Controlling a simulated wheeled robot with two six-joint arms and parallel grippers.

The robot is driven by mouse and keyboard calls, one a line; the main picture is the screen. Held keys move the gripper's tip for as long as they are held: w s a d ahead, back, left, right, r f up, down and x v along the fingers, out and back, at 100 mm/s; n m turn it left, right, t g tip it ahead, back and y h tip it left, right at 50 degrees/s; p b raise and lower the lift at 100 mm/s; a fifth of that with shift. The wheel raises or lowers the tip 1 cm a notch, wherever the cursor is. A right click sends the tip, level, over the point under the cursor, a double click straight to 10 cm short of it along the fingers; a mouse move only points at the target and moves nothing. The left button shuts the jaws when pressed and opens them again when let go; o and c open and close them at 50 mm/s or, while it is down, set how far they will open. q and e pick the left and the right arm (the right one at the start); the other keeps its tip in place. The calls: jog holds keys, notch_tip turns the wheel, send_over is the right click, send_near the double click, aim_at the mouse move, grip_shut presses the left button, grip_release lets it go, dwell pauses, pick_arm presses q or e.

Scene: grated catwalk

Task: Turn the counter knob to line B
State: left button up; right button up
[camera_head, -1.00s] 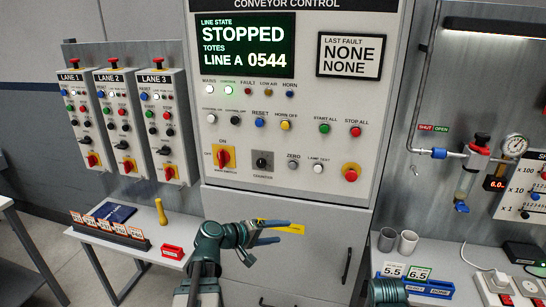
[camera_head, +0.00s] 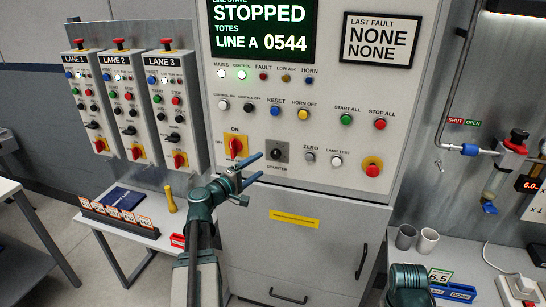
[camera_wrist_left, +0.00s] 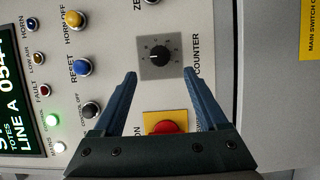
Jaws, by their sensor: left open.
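The counter knob (camera_head: 278,151) is a small black round knob on a grey square plate, low on the conveyor control panel, above the word COUNTER. It also shows in the left wrist view (camera_wrist_left: 159,56), just beyond the fingertips. I cannot read its pointer surely. The display (camera_head: 262,28) reads STOPPED, TOTES, LINE A 0544. My left gripper (camera_head: 266,168) is open and empty, just in front of and below the knob in the head view. In the left wrist view its two blue fingers (camera_wrist_left: 160,73) are spread apart, with the knob between their lines. My right gripper's fingers are not visible.
The red main switch (camera_head: 236,147) on its yellow plate is close left of the knob. ZERO (camera_head: 310,157) and LAMP TEST (camera_head: 336,160) buttons are to its right, with RESET (camera_head: 275,111) above. A red mushroom button (camera_head: 372,169) is farther right.

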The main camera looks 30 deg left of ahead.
aim_at(274, 155)
pick_arm(q)
jog(key=w, duration=0.2)
jog(key=w+d, duration=0.1)
jog(key=w, duration=0.5)
jog(key=shift+w+d, duration=0.15)
grip_shut()
